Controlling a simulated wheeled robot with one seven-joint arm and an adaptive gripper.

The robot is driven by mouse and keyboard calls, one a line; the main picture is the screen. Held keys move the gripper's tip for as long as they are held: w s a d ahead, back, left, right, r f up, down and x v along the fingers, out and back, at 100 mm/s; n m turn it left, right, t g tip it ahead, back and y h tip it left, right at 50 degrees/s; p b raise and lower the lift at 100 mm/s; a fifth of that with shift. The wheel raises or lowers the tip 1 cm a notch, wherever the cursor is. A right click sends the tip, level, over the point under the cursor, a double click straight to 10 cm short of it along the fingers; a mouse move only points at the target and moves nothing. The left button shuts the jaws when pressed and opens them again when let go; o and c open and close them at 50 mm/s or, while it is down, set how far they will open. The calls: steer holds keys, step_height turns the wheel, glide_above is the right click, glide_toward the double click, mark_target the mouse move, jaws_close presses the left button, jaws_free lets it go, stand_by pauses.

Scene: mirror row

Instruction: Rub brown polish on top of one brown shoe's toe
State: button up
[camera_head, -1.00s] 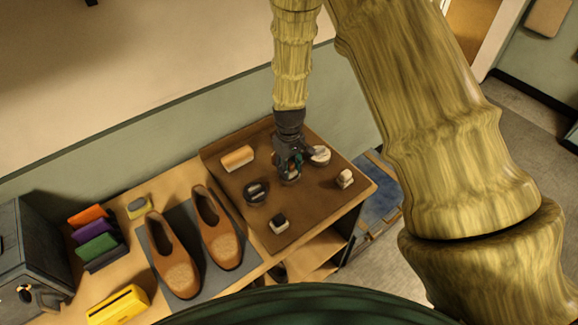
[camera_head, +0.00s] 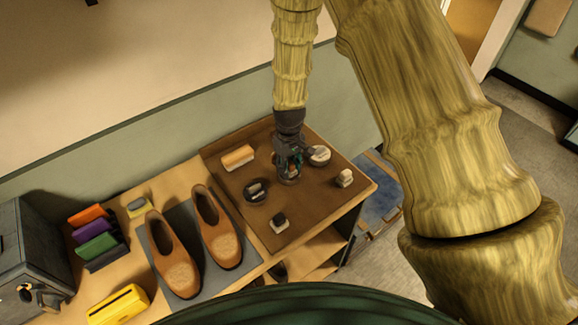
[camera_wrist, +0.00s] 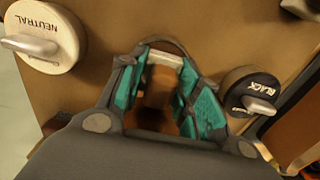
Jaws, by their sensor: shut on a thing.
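Two brown shoes stand side by side on a grey mat (camera_head: 204,274) in the head view, the left shoe (camera_head: 176,262) and the right shoe (camera_head: 219,235), toes towards me. My gripper (camera_head: 289,172) is low over the brown board, well right of the shoes. In the wrist view my gripper (camera_wrist: 168,100) is shut on a brown piece (camera_wrist: 157,90) with a pale bar (camera_wrist: 165,59) at its far end. Fingers hide most of it, and I see no label on it. The black tin (camera_wrist: 251,92) and the white neutral tin (camera_wrist: 40,38) flank it.
The brown board (camera_head: 316,204) also holds a brush (camera_head: 239,157) and two small pale-topped blocks, one at the right (camera_head: 345,178) and one in front (camera_head: 279,222). Coloured cloths (camera_head: 92,238), a yellow box (camera_head: 119,304) and a dark case stand left of the shoes.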

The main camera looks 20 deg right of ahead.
mark_target(289, 162)
steer(key=shift+s, duration=0.1)
steer(key=shift+r+p, duration=2.2)
steer(key=shift+r, duration=1.25)
